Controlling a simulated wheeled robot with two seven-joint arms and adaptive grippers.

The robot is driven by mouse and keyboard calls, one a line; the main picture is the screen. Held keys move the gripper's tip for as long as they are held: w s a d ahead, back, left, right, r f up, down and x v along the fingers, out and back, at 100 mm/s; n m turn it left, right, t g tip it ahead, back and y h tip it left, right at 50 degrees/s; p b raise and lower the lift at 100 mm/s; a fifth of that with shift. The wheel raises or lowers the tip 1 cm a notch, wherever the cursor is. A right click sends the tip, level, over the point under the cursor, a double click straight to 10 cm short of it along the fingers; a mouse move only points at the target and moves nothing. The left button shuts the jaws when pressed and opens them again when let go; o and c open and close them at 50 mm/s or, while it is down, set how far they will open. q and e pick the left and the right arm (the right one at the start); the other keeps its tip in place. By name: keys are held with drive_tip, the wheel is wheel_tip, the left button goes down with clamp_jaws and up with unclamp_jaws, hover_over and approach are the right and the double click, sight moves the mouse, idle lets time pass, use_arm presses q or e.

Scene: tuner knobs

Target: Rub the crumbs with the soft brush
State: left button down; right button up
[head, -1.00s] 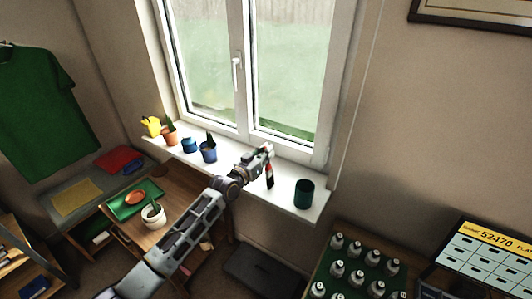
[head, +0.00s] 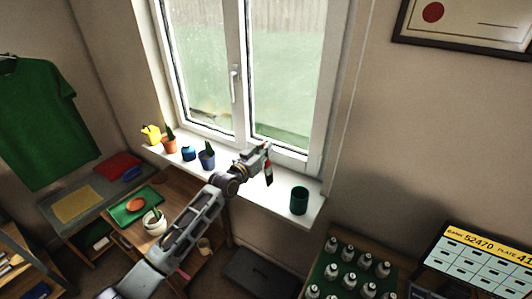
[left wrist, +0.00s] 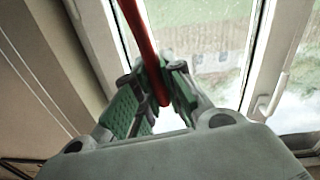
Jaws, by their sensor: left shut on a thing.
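My left gripper (head: 266,150) is shut on the soft brush (head: 268,173), at the front of the white windowsill. The brush has a red handle and a dark lower end, and hangs nearly upright with that end downward. In the left wrist view the red handle (left wrist: 143,50) runs between the green-padded fingers (left wrist: 150,100). I cannot tell whether the brush's lower end touches the sill. I cannot make out any crumbs in either view. My right gripper is not in view.
The windowsill (head: 240,188) bears a dark green cup (head: 299,201) right of the brush. A blue cactus pot (head: 207,160), a small blue pot (head: 188,153), an orange pot (head: 169,145) and a yellow item (head: 151,134) stand left. The window is close behind.

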use_arm(q)
drive_tip(key=shift+r+p, duration=0.45)
drive_tip(key=shift+r, duration=0.5)
